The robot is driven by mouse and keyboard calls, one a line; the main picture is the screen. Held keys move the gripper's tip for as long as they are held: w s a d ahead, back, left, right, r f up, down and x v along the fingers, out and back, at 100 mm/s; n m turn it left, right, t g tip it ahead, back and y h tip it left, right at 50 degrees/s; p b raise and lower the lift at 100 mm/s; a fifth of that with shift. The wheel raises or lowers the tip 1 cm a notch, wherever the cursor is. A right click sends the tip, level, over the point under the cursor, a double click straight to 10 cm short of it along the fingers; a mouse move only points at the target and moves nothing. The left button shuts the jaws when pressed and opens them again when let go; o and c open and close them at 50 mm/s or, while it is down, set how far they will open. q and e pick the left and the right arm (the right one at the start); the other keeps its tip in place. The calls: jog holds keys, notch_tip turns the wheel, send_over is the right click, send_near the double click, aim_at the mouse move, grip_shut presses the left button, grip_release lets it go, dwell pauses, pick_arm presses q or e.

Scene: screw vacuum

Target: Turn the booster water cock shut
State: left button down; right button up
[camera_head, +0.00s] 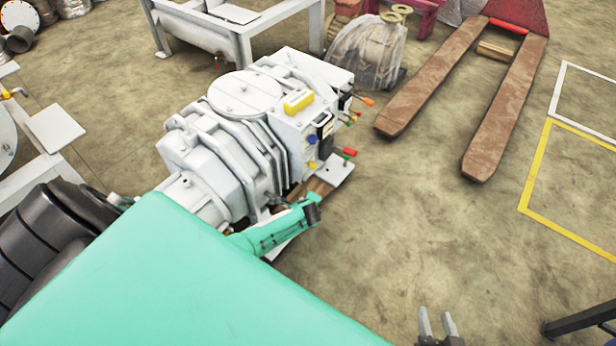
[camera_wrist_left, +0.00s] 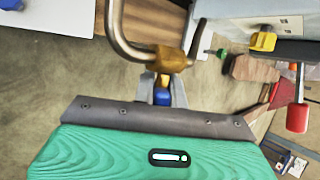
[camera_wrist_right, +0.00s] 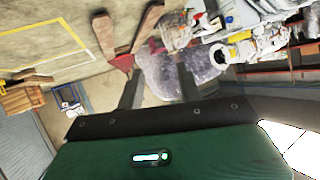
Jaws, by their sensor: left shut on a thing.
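In the left wrist view a brass cock (camera_wrist_left: 172,60) sits on a bent metal pipe (camera_wrist_left: 118,38). Its blue handle (camera_wrist_left: 162,98) points down toward my wrist. My left gripper (camera_wrist_left: 162,84) is shut on this blue handle, and its fingertips lie just below the brass body. I cannot tell from this view how far the cock is turned. In the head view the white pump (camera_head: 240,135) stands beyond my left arm, and I cannot make out the left fingertips there. My right gripper (camera_head: 438,322) is open and empty above the floor; its spread fingers show in the right wrist view (camera_wrist_right: 160,88).
A red handle (camera_wrist_left: 297,118), a yellow knob (camera_wrist_left: 263,41) and a green one (camera_wrist_left: 216,52) stand close to the right of the cock. A rusty pallet fork (camera_head: 430,85) lies behind right. The floor (camera_head: 420,230) right of the pump is clear.

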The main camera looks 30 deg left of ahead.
pick_arm(q)
jog(key=shift+r+g+p, duration=0.1)
jog(key=shift+g+p, duration=0.5)
jog(key=shift+p, duration=0.2)
jog(key=shift+s+m+g+p, duration=0.1)
jog(key=shift+m+g+p, duration=0.2)
jog(key=shift+g+p, duration=0.2)
jog(key=shift+g, duration=0.5)
jog(key=shift+s+f+g, duration=0.1)
jog(key=shift+f+g, duration=0.1)
jog(key=shift+g, duration=0.3)
jog(key=shift+s+m+g, duration=0.1)
jog(key=shift+m+g, duration=0.2)
jog(key=shift+s+g+b, duration=0.15)
jog(key=shift+g+b, duration=0.15)
jog(key=shift+g, duration=0.6)
pick_arm(e)
jog(key=shift+s+d+f+g+h, duration=0.1)
jog(key=shift+s+d+g+h, duration=0.2)
jog(key=shift+d+g, duration=0.35)
jog(key=shift+s+d+g+h, duration=0.2)
jog(key=shift+d+g+h, duration=0.15)
jog(key=shift+d, duration=0.5)
jog(key=shift+s+d+f+g+h, duration=0.1)
jog(key=shift+s+d+g+h, duration=0.2)
jog(key=shift+d+g, duration=0.35)
jog(key=shift+w, duration=0.1)
